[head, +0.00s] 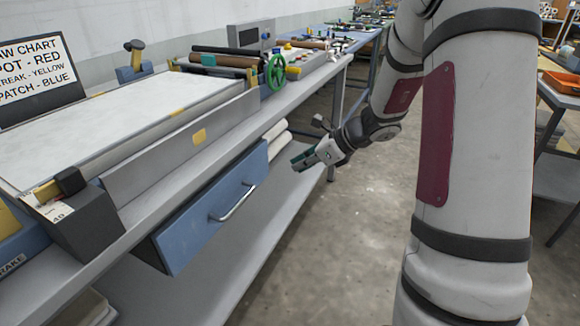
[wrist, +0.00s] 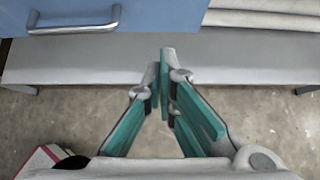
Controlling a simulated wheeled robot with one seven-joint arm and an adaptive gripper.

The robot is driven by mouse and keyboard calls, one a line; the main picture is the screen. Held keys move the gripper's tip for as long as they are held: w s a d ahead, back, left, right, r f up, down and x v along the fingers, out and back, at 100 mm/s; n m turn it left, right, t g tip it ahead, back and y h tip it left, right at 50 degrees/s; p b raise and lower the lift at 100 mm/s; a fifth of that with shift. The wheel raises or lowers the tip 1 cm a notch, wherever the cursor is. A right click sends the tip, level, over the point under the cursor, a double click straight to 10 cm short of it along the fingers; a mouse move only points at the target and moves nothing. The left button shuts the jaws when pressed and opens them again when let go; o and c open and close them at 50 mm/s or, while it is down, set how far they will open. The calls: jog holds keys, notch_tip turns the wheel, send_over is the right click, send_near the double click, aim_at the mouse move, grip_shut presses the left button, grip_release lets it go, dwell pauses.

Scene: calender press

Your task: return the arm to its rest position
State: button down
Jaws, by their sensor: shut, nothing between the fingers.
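My gripper (head: 299,162) is at the end of my arm, low beside the bench, out over the aisle and to the right of the blue drawer. In the wrist view my gripper (wrist: 159,70) shows its green-lined fingers converged at the tips, shut with nothing between them. The blue drawer (head: 205,215) stands a little out from under the bench top. Its metal handle (head: 233,203) also shows in the wrist view (wrist: 75,22), ahead and to the left of the fingers. The fingers touch nothing that I can see.
The press bench (head: 185,195) runs along the left, with a grey lower shelf (wrist: 100,65). White rolls (head: 277,140) lie beneath the bench top beyond the drawer. A green handwheel (head: 276,72) stands on the bench. The concrete floor (head: 370,240) is clear. A table with an orange tray (head: 563,81) is at right.

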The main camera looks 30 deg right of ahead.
jog(key=s+a+r+n+g, duration=0.5)
jog(key=s+a+r+n, duration=0.6)
jog(key=s+a+n, duration=0.4)
jog(key=s+d+r+n+g+h, duration=0.15)
jog(key=s+n+h, duration=0.45)
jog(key=s+n, duration=1.2)
jog(key=s+r+m+t+p, duration=0.1)
jog(key=s+r+m+p, duration=0.1)
jog(key=r+p, duration=0.7)
jog(key=s+r+m+t+p, duration=0.2)
jog(key=r+p, duration=0.7)
jog(key=r, duration=0.1)
jog(key=shift+s+a, duration=0.2)
jog(key=shift+s, duration=0.2)
